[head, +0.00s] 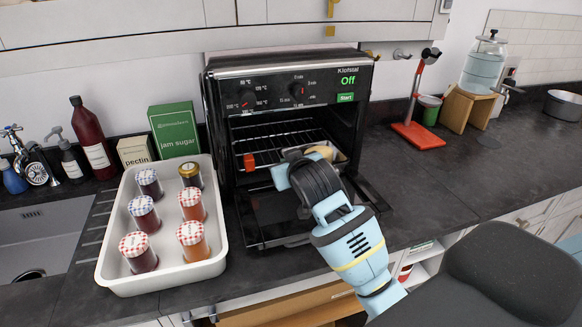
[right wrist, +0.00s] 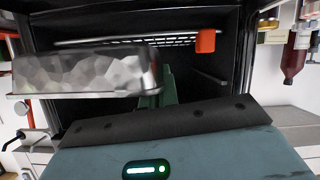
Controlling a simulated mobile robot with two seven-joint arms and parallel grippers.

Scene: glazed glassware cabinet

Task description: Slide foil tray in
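The foil tray (head: 341,156) is a silver pan with pale yellow content. It is at the right side of the toaster oven's (head: 290,85) mouth, around the height of the wire rack (head: 275,147). In the right wrist view the crinkled foil tray (right wrist: 85,75) fills the left side. My right gripper (right wrist: 160,88) shows green fingers close together by the tray's end, partly hidden behind it. I cannot tell whether they pinch it. In the head view my right wrist hides the fingers and part of the tray. My left gripper is out of view.
The oven door (head: 275,215) is folded down and open. An orange-red piece (head: 249,160) is at the rack's left front; it also shows in the wrist view (right wrist: 206,41). A white tray (head: 165,280) of jam jars stands left. A red stand (head: 415,135) is at right.

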